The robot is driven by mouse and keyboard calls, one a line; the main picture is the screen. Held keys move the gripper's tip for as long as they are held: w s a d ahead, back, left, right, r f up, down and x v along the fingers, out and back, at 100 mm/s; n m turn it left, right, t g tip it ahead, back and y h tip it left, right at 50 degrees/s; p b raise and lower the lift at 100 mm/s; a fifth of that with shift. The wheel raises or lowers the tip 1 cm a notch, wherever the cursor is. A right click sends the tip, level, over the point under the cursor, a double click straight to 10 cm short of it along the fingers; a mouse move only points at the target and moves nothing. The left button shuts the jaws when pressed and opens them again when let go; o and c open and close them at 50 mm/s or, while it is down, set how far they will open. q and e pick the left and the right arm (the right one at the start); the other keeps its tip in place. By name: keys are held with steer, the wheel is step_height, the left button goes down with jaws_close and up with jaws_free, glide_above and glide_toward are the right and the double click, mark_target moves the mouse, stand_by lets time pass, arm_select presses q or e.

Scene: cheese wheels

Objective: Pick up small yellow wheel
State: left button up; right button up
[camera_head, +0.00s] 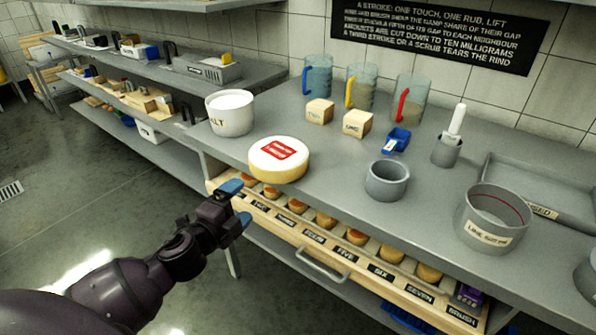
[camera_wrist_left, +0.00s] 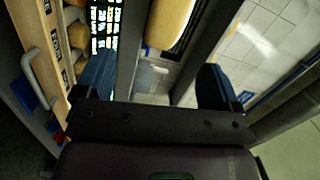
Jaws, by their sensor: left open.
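Several small yellow-orange wheels sit in a row in the labelled wooden rack (camera_head: 330,250) below the counter's front edge; one small wheel (camera_head: 357,237) is behind the "FIVE" label and another (camera_head: 391,253) behind "SIX". A large pale-yellow wheel (camera_head: 278,160) with a red label lies on the counter above the rack's left end. My left gripper (camera_head: 238,203) is open and empty, with blue fingertips, at the rack's left end in the head view. In the left wrist view its fingers (camera_wrist_left: 157,78) are apart with nothing held. My right gripper is not in view.
The grey counter (camera_head: 330,185) holds a white pot (camera_head: 230,113), two wooden blocks, several jugs, a small grey cup (camera_head: 387,181) and a larger grey pot (camera_head: 491,219). Open floor lies left.

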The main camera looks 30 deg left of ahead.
mark_target(267, 177)
arm_select(q)
steer(key=shift+m, duration=0.7)
steer(key=shift+w+d+r+b, duration=0.15)
steer(key=shift+w+b, duration=0.1)
steer(key=shift+w, duration=2.2)
steer(key=shift+w+d+r+b, duration=0.15)
steer(key=shift+w+b, duration=0.1)
steer(key=shift+w, duration=2.2)
steer(key=shift+w+a, duration=0.15)
steer(key=shift+w, duration=0.3)
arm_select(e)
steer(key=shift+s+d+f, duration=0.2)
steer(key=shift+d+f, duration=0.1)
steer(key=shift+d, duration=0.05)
arm_select(q)
steer(key=shift+c, duration=0.3)
